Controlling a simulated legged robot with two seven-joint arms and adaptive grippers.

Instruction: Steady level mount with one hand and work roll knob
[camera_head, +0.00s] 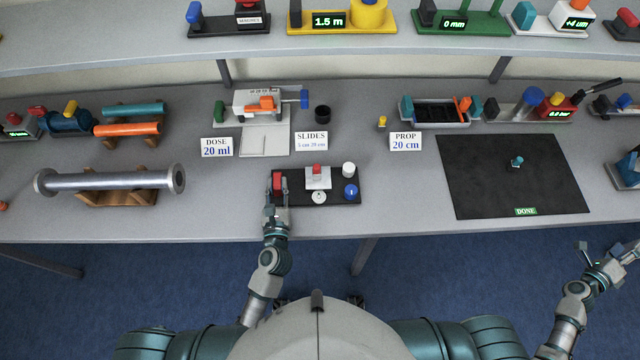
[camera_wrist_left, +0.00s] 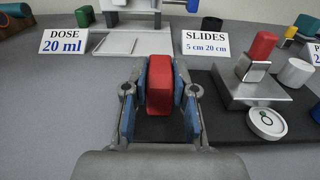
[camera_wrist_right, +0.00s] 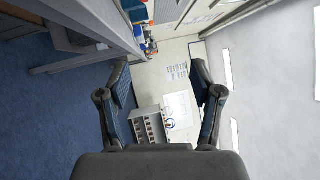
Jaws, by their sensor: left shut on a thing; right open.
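The level mount is a black base plate (camera_head: 338,197) near the front edge of the table. At its left end is a red block (camera_head: 278,180), also in the left wrist view (camera_wrist_left: 160,85). My left gripper (camera_head: 278,192) is shut on this block, a blue-padded finger on each side. To the right are a silver plate (camera_head: 317,184) with a red top piece (camera_head: 317,169), a round white disc (camera_head: 319,197), a white knob (camera_head: 348,169) and a blue knob (camera_head: 351,191). I cannot tell which is the roll knob. My right gripper (camera_head: 608,254) is open and empty, beyond the table's front edge.
A long metal pipe (camera_head: 110,181) rests on wooden supports at left. A black mat (camera_head: 515,180) with a small teal piece lies at right. Signs and a slide device (camera_head: 262,106) stand behind the mount. Bare table lies between mount and mat.

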